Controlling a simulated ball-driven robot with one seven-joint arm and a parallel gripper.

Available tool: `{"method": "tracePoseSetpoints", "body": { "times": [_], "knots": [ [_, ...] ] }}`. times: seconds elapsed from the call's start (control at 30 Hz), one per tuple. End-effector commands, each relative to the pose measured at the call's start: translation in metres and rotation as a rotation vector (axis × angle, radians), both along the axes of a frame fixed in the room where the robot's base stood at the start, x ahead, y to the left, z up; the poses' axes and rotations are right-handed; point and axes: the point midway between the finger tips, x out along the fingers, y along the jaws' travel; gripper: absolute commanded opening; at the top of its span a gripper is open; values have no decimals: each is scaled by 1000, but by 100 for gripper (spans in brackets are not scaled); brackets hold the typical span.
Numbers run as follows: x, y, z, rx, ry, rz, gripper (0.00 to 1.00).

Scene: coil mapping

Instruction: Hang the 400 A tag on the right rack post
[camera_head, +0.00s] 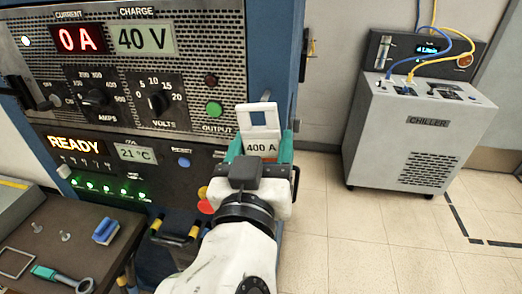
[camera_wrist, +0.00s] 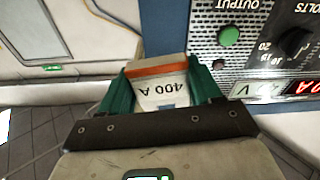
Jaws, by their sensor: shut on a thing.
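The blue right rack post (camera_head: 272,50) rises behind the tag in the head view. A small dark and brass fitting (camera_head: 309,44) sticks out to the right of it. I cannot tell how far the tag is from the post.
The power rack panel (camera_head: 190,62) shows 0 A, 40 V and READY. A side table (camera_head: 88,222) at lower left carries a blue block (camera_head: 105,231) and a teal-handled tool (camera_head: 60,276). A grey chiller (camera_head: 420,135) stands at the right. Tiled floor lies clear between rack and chiller.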

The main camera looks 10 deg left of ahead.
Motion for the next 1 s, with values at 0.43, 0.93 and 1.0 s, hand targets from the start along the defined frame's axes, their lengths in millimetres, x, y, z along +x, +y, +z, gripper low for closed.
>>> {"method": "tracePoseSetpoints", "body": {
  "times": [0.43,0.93,1.0],
  "knots": [
    [29,-2,-1,0,1,-1,44],
    [60,-3,-3,0,0,-2,44],
    [65,-3,-3,0,0,-2,44]
  ]
}}
